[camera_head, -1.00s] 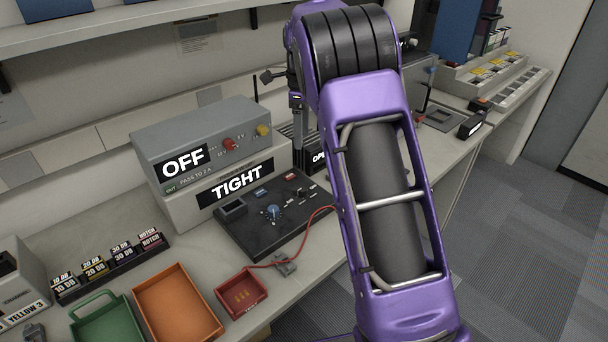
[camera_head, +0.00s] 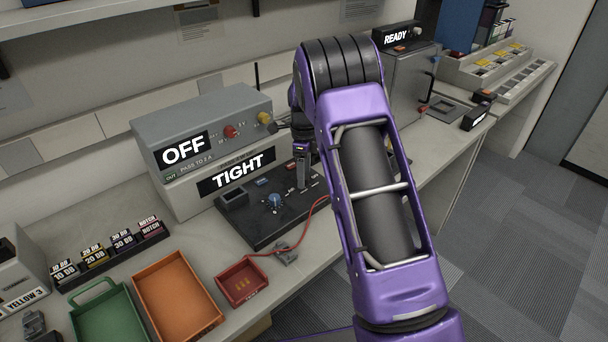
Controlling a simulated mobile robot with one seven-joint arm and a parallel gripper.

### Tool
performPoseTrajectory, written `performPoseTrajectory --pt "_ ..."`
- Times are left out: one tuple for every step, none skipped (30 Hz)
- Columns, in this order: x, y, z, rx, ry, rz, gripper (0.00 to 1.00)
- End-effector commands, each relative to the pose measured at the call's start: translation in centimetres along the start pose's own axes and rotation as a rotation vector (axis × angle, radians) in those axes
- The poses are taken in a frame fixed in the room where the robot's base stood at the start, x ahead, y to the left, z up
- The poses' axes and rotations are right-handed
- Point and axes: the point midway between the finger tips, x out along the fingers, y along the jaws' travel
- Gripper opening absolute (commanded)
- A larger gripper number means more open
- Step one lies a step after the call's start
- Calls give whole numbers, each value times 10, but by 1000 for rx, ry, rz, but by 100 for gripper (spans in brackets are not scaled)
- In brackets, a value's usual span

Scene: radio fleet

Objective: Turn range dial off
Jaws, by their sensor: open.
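A black panel (camera_head: 243,233) lies on the bench with a blue dial (camera_head: 275,201) near its middle. I cannot read which dial is the range dial. Behind it, a grey box (camera_head: 210,118) shows OFF on its display and carries a red knob (camera_head: 230,131) and a yellow knob (camera_head: 264,118). A display under that box reads TIGHT (camera_head: 237,174). My gripper (camera_head: 302,184) points down over the back right part of the black panel, right of the blue dial. It is open; its fingertips are small, and contact with a panel control cannot be told.
A red tray (camera_head: 242,284), an orange tray (camera_head: 178,297) and a green tray (camera_head: 110,318) stand at the front left. A red cable (camera_head: 318,207) runs off the panel's right side. A grey machine reading READY (camera_head: 397,85) stands behind my arm.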

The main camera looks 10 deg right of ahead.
Motion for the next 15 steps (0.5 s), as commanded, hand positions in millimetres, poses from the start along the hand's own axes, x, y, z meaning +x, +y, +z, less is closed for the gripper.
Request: performPoseTrajectory --pt "3 0 0 0 1 1 67" --pt "4 0 0 0 1 1 67" --pt "5 0 0 0 0 1 67" --pt "6 0 0 0 0 1 67" --pt "6 0 0 0 0 0 67" --pt "6 0 0 0 0 0 67" --pt "6 0 0 0 0 0 67" --pt "6 0 0 0 0 0 67" --pt "6 0 0 0 0 0 67" --pt "6 0 0 0 0 0 67" --pt "6 0 0 0 0 0 65" --pt "6 0 0 0 0 0 58" --pt "6 0 0 0 0 0 52" --pt "6 0 0 0 0 0 47" --pt "6 0 0 0 0 0 40"
